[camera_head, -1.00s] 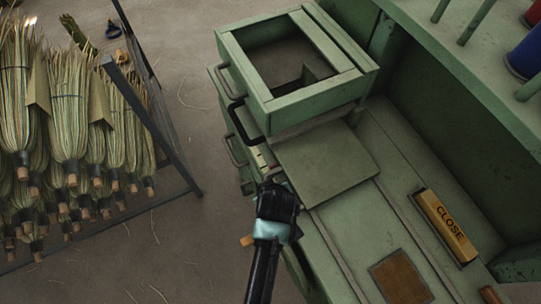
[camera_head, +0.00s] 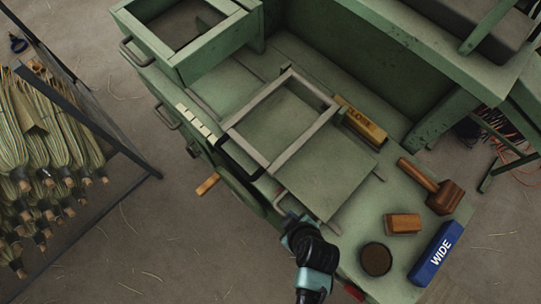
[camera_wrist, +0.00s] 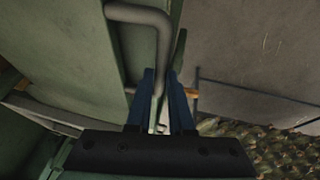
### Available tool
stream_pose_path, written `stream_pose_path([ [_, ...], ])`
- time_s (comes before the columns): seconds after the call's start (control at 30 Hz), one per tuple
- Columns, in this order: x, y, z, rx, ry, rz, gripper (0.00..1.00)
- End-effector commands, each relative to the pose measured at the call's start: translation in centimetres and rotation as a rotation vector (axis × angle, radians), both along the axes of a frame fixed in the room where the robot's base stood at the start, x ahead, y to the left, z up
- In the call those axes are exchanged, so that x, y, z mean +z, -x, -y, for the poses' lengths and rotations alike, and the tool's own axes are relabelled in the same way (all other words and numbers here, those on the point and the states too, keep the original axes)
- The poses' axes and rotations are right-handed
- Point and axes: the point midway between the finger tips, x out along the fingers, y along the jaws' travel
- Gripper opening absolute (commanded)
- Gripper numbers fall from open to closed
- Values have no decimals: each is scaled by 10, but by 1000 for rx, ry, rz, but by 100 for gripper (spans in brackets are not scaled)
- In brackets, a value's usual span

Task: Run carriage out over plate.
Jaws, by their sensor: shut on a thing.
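The carriage looks to be an open square frame (camera_head: 280,118) joined to a flat green-grey sheet (camera_head: 322,184) on the green bench, with a black handle along its left edge. The brown square patch, perhaps the plate, does not show now; the sheet lies where it was. My gripper (camera_head: 290,218) is at the sheet's near edge by a thin grey handle. In the wrist view my blue fingers (camera_wrist: 167,105) are shut on a grey bent handle (camera_wrist: 160,50). Exactly where that handle joins is hidden.
A green box (camera_head: 190,62) stands at the back left. A yellow CLOSE block (camera_head: 362,120) lies close beside the frame. A mallet (camera_head: 437,187), a brown block (camera_head: 403,223), a round dark tin (camera_head: 376,259) and a blue WIDE block (camera_head: 432,254) crowd the right end. A broom rack (camera_head: 125,140) stands left.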

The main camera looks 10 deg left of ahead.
Motion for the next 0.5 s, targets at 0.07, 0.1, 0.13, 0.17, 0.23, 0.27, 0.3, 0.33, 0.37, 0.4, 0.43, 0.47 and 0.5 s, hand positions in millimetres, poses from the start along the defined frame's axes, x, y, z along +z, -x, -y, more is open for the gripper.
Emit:
stream_pose_path([
  [0.07,-1,11,13,-2,2,-5,0],
  [0.1,-1,15,18,-2,2,-5,0],
  [0.13,-1,17,20,-1,2,-4,0],
  [0.17,-1,19,23,-2,1,-4,0],
  [0.23,-1,23,28,-1,0,-3,0],
  [0.27,-1,24,29,-1,0,-3,0],
  [0.3,-1,25,31,-1,0,-3,0],
  [0.33,-1,26,32,-1,1,-2,0],
  [0.37,-1,26,33,0,0,-1,0],
  [0.4,-1,27,34,0,0,-1,0],
  [0.43,-1,27,34,0,0,-1,0],
  [0.47,-1,27,35,0,1,-2,0],
  [0.5,-1,28,35,-1,1,-2,0],
])
